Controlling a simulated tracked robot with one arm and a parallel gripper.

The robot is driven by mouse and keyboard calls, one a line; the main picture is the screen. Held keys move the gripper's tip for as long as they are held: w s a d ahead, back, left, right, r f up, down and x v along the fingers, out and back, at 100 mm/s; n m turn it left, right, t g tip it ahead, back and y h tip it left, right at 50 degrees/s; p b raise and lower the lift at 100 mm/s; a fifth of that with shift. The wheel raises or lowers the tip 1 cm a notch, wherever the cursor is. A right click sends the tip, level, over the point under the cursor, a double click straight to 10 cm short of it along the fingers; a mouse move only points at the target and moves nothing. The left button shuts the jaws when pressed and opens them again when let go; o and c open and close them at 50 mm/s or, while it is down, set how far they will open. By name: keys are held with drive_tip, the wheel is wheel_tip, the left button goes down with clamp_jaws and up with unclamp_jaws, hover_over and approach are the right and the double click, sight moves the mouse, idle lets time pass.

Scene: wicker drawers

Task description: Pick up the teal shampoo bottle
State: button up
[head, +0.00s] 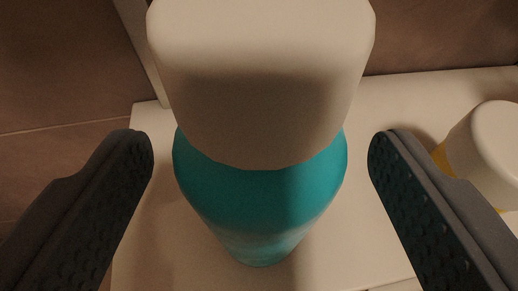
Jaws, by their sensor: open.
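The teal shampoo bottle (262,208) stands upright on a white surface in the middle of the head view. Its large white cap (262,85) is at the top, close to the camera. My gripper (261,152) is open, with one dark finger on each side of the bottle. A visible gap separates each finger from the bottle in the picture. Nothing is held. Whether the fingers are level with the bottle in depth is hard to tell.
Another container with a white cap and a yellow body (487,150) stands to the right, close to my right finger. The white surface (152,225) ends at the left. A brown tiled wall (440,35) is behind.

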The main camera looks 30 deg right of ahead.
drive_tip(key=shift+b+x, duration=0.4)
drive_tip(key=shift+x, duration=1.5)
drive_tip(key=shift+s+f, duration=0.1)
drive_tip(key=c, duration=1.2)
